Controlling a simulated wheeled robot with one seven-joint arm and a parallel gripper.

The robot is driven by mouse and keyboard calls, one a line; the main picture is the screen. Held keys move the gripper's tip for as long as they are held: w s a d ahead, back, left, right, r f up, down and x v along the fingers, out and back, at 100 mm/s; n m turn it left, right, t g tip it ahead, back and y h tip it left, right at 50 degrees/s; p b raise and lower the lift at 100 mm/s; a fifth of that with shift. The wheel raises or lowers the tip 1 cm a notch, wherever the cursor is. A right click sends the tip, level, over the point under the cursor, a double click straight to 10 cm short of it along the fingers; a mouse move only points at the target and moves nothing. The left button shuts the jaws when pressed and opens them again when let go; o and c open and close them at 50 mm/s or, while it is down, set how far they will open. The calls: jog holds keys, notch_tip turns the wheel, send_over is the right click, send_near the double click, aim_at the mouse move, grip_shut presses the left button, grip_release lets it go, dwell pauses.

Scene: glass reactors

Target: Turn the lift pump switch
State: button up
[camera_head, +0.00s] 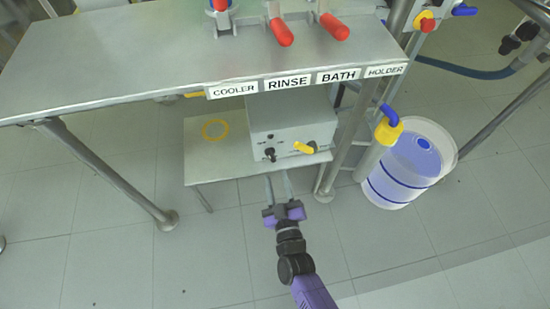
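A grey-white box (291,124) stands on a low metal shelf under the bench. Its front panel carries a small black switch or knob (269,153) at the left and a yellow lever (304,147) at the right. The panel lettering is too small to read, so I cannot tell which control is marked as the lift pump. My gripper (278,177) is in front of the box, just below the black knob in the picture. Its two fingers point toward the box, spread apart with nothing between them. It appears clear of the panel.
The bench (150,50) overhangs the box, with labels COOLER, RINSE, BATH, HOLDER on its edge and red-handled clamps on top. The low shelf (210,160) has a yellow ring. Bench legs (110,173) flank it. A clear barrel (409,165) stands right. Floor in front is clear.

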aim_at(272, 160)
jog(key=b+x, duration=0.2)
jog(key=x, duration=0.5)
grip_shut()
